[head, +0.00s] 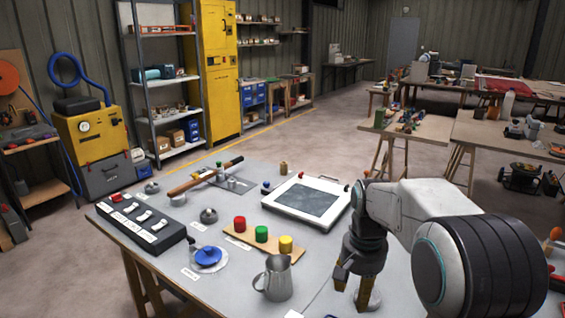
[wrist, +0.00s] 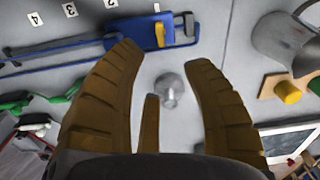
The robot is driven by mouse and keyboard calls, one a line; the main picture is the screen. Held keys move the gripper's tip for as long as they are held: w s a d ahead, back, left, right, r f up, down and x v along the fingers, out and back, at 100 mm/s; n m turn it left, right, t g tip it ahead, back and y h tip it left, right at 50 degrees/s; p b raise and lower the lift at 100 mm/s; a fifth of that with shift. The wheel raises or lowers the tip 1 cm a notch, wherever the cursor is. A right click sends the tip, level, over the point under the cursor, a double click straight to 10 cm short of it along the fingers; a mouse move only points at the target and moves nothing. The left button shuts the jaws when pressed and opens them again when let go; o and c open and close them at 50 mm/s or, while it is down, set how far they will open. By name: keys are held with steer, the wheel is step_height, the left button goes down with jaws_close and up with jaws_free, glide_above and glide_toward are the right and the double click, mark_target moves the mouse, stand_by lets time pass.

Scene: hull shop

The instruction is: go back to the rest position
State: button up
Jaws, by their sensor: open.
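My gripper (head: 354,290) hangs from my arm at the right front of the grey worktable (head: 325,300). My arm reaches in from the right of the head view and hides the table's right part.
A metal pitcher (head: 278,279) stands left of my gripper. Behind it are a wooden board (head: 237,233) with red, green and yellow cylinders and a white-framed plate (head: 306,179). A black switch box (head: 141,222) lies at left. A blue clamp-like tool (wrist: 140,32) shows in the wrist view.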

steer(key=s+f+n+g, duration=0.1)
steer(key=s+f+n, duration=0.4)
steer(key=s, duration=0.5)
steer(key=s+r+n+t+p, duration=0.1)
steer(key=s+r+t+p, duration=0.2)
steer(key=s+r, duration=0.8)
steer(key=shift+s+a+t, duration=0.2)
steer(key=shift+s+t, duration=0.3)
steer(key=shift+t, duration=0.1)
